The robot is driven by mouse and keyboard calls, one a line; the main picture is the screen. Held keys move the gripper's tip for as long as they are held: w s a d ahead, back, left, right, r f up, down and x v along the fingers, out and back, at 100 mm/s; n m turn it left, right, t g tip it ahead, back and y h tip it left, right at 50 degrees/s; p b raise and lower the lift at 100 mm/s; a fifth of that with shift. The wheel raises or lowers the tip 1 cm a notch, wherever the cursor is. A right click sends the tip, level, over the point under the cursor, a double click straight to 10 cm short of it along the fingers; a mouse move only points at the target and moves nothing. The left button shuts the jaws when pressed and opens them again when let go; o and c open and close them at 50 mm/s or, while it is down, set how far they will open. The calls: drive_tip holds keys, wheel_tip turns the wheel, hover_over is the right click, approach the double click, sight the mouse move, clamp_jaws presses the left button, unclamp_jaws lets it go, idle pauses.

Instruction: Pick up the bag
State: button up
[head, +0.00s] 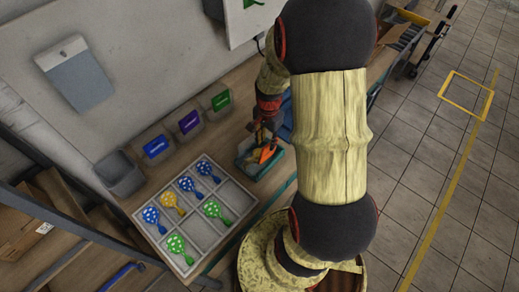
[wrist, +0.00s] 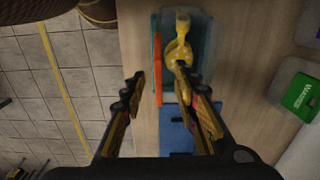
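In the wrist view, a teal-edged tray or bin (wrist: 157,22) lies on the wooden table. A yellow balloon-like object (wrist: 179,50) is in it, with a translucent, bag-like cover (wrist: 203,40) around it; I cannot tell clearly whether this is the bag.
Labelled green (head: 220,101), purple (head: 189,121) and blue (head: 156,146) boxes line the wall. A blue object (wrist: 174,130) lies below the bin. The tiled floor (head: 430,190) at right is open.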

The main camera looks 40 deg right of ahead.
sight(267, 152)
drive_tip(key=shift+s+d+f, duration=0.15)
drive_tip(key=shift+f, duration=0.3)
wheel_tip(267, 152, down, 7)
drive_tip(key=shift+f, duration=0.15)
drive_tip(key=shift+c, duration=1.2)
clamp_jaws()
